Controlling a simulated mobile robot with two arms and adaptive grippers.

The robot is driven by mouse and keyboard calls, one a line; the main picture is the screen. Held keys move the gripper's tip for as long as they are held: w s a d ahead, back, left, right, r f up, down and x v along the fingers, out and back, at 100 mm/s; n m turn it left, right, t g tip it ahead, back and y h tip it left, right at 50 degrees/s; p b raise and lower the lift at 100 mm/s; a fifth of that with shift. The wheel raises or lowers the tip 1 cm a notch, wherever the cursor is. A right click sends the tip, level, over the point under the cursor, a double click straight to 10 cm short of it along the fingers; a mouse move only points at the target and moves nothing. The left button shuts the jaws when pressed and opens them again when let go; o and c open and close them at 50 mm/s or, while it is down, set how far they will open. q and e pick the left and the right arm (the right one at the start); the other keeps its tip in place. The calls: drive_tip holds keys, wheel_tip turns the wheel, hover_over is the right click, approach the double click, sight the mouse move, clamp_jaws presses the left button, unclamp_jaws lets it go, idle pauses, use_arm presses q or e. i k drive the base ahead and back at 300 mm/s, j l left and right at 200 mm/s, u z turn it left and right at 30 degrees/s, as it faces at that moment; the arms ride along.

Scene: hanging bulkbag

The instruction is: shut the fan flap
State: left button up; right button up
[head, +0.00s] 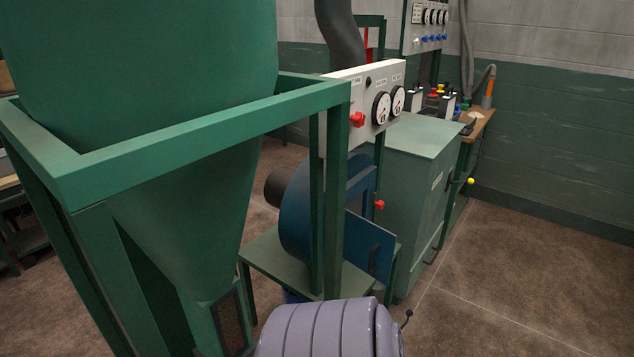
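The blue fan housing (296,215) stands on a green stand in the middle of the head view, partly hidden by a green post. A small red knob (379,205) shows just above the plate. Neither of my grippers is in view.
A green hopper (190,210) in a green frame (190,145) fills the left. A white gauge panel (350,108) is above the fan. A green cabinet (415,205) stands behind right. A lilac ribbed body (325,330) is at the bottom. Floor (520,285) at right is clear.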

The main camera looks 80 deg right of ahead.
sight(370, 247)
drive_tip(key=z, duration=2.95)
